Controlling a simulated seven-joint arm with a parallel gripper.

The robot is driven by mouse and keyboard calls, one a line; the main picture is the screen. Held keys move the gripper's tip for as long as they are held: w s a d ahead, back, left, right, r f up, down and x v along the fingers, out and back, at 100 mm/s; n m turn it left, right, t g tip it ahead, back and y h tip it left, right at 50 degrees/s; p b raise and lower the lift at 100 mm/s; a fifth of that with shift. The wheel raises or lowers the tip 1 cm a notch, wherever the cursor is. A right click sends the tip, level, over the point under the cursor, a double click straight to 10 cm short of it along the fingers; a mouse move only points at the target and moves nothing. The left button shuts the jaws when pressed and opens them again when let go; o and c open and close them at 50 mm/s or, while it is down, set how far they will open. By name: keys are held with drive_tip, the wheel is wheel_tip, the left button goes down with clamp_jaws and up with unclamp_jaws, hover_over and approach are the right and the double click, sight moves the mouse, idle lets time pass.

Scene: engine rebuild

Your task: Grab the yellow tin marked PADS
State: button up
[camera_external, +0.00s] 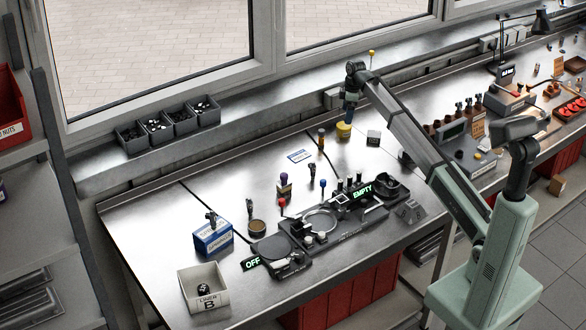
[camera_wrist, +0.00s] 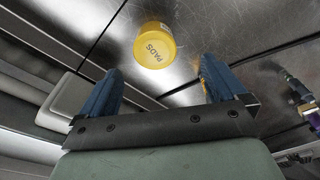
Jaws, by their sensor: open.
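The yellow tin (camera_external: 344,131) stands on the steel bench in the external view, toward the back near the window ledge. In the wrist view the yellow tin (camera_wrist: 154,46) shows the word PADS on its lid and lies beyond the fingertips, roughly in line with the gap between them. My gripper (camera_external: 350,111) hangs just above the tin in the external view. In the wrist view its two blue fingers (camera_wrist: 161,75) are apart with nothing between them. Whether a fingertip touches the tin cannot be told.
A black fixture (camera_external: 320,222) fills the bench front. Bare steel lies left of the card.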

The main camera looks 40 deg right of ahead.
sight(337, 131)
drive_tip(key=shift+w+a+f, duration=0.1)
drive_tip(key=shift+w+f, duration=0.1)
drive_tip(key=shift+f, duration=1.15)
drive_tip(key=shift+w+a+f, duration=0.1)
drive_tip(key=shift+w+f, duration=0.1)
drive_tip(key=shift+f, duration=1.2)
drive_tip(key=shift+w+f, duration=0.2)
drive_tip(key=shift+f, duration=1.15)
drive_tip(key=shift+c, duration=0.5)
drive_tip(key=c, duration=1.1)
drive_tip(key=shift+o, duration=0.2)
